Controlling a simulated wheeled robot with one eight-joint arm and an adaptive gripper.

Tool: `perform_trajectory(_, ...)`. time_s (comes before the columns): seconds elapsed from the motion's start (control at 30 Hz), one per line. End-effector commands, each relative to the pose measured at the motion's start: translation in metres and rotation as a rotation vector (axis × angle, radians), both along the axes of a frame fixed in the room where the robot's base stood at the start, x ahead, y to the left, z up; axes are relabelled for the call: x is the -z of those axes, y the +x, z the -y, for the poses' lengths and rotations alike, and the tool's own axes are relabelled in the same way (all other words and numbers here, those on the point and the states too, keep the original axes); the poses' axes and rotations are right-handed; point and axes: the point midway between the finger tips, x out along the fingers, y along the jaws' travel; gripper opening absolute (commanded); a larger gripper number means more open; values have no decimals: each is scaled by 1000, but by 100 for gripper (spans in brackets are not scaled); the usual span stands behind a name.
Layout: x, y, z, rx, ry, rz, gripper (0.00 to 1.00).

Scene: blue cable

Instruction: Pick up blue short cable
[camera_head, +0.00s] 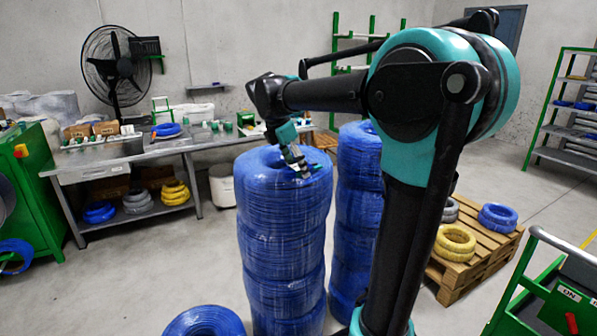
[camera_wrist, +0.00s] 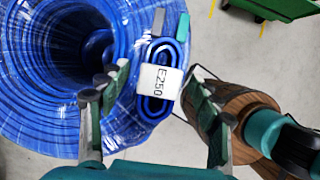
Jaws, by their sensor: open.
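The blue short cable (camera_wrist: 153,113) is a small flat oval loop with a white label marked E250 around it. In the wrist view it lies on the rim of a big wrapped blue coil (camera_wrist: 40,105), right of the coil's hollow middle. My gripper (camera_wrist: 157,78) is open, with one finger on each side of the cable in the picture. I cannot tell how far above it the fingertips are. In the head view my gripper (camera_head: 294,160) points down over the top of the front blue coil stack (camera_head: 283,240); the short cable is too small to make out there.
A second blue stack (camera_head: 357,215) stands close behind on the right. A pallet (camera_head: 480,245) with yellow and blue coils is at the right. A grey workbench (camera_head: 170,143) runs along the back left. A blue coil (camera_head: 205,322) lies low in front.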

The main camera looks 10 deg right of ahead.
Motion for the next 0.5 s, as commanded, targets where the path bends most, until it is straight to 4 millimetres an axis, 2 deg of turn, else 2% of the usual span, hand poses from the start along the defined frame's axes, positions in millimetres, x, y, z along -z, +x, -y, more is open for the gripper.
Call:
perform_trajectory(0.43, 2, 0, 0, 0, 0, 0, 64)
perform_trajectory(0.5, 2, 0, 0, 0, 0, 0, 55)
